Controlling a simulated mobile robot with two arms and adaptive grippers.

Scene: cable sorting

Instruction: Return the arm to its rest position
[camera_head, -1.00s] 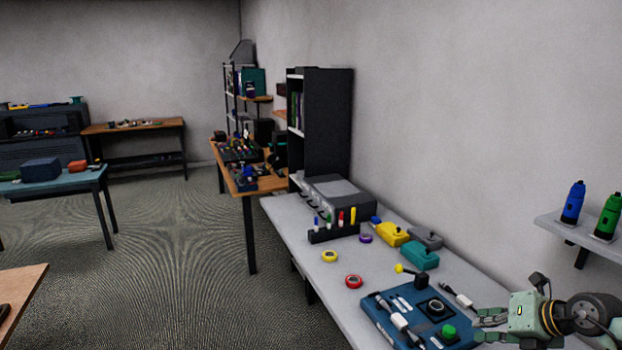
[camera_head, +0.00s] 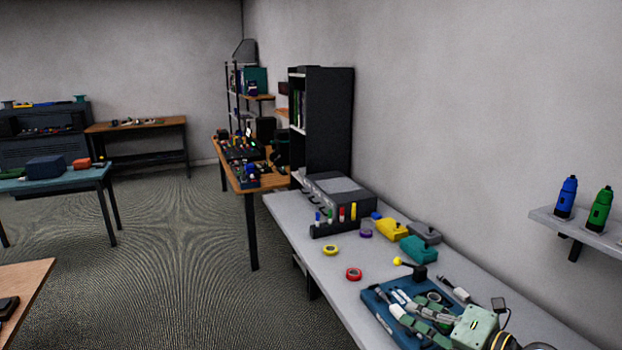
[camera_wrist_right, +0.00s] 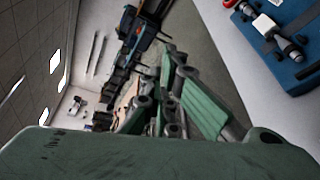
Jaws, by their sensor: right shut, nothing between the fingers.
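My right gripper (camera_head: 412,320) is pale green and comes in from the lower right of the head view. It is shut and empty, over the blue tray (camera_head: 374,301) on the grey table. It hides much of the tray's right and front parts. In the right wrist view, my right gripper (camera_wrist_right: 185,95) points away over the table edge and the floor, with the tray (camera_wrist_right: 288,62) at the upper right. My left gripper is not in view.
The grey table (camera_head: 325,270) holds red tape (camera_head: 354,274), yellow tape (camera_head: 331,250), a teal box (camera_head: 418,249) and a yellow box (camera_head: 391,229). A wall shelf (camera_head: 580,230) with blue and green bottles is at the right. Open floor (camera_head: 180,260) lies to the left.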

